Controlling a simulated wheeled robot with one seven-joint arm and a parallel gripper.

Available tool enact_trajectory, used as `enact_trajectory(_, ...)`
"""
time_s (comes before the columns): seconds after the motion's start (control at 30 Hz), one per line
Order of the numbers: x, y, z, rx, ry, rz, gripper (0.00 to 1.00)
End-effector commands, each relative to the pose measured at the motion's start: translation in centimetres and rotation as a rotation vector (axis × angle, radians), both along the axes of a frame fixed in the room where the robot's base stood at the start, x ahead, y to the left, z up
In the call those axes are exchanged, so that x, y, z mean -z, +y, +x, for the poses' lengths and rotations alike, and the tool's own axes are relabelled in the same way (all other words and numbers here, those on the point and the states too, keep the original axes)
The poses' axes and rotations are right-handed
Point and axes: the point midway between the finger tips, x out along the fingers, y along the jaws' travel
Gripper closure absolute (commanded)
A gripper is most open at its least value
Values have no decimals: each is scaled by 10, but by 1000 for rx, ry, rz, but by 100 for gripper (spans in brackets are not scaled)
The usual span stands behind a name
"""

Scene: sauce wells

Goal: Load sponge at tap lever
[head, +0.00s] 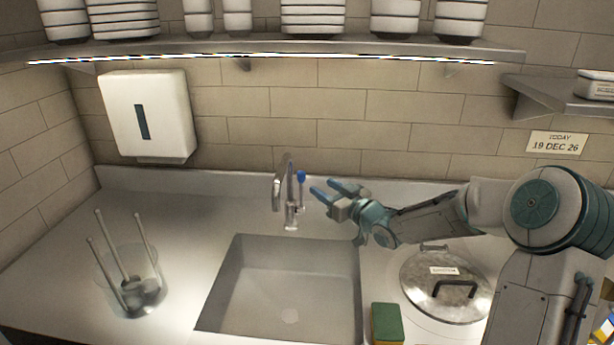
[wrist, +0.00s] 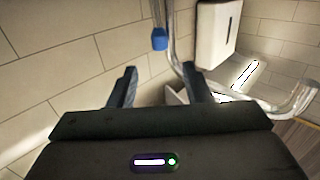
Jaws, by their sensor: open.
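The tap (head: 290,200) stands at the back edge of the sink, its curved spout to the left. Its lever has a blue tip (head: 301,176). My gripper (head: 327,190) is open and empty, just right of the tap, with its fingers pointing left towards it. In the wrist view the blue lever tip (wrist: 159,39) lies ahead of my open fingers (wrist: 160,88), with the metal tap pipe (wrist: 174,62) to its right. I cannot tell whether a finger touches the tap. The green and yellow sponge (head: 387,323) lies on the counter at the sink's front right.
The sink (head: 285,290) is empty. A lidded pot (head: 447,287) stands right of it, below my arm. A clear container with utensils (head: 132,283) stands on the left counter. A dispenser (head: 148,115) hangs on the wall. A shelf (head: 270,50) with stacked dishes runs above.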

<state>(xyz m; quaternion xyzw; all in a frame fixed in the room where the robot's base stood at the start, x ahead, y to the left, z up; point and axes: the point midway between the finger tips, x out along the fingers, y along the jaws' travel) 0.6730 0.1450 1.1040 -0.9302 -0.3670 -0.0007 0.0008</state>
Motion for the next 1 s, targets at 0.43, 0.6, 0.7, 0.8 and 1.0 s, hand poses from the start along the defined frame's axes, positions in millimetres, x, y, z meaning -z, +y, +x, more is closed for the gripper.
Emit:
enact_trajectory(0.43, -1, 52, 55, 0, -1, -1, 55)
enact_trajectory(0.6, 0, 57, 61, 1, 1, -2, 55)
enact_trajectory(0.7, 0, 57, 61, 1, 1, -2, 55)
enact_trajectory(0.8, 0, 57, 61, 1, 1, -2, 55)
enact_trajectory(1.0, 0, 57, 61, 1, 1, -2, 100)
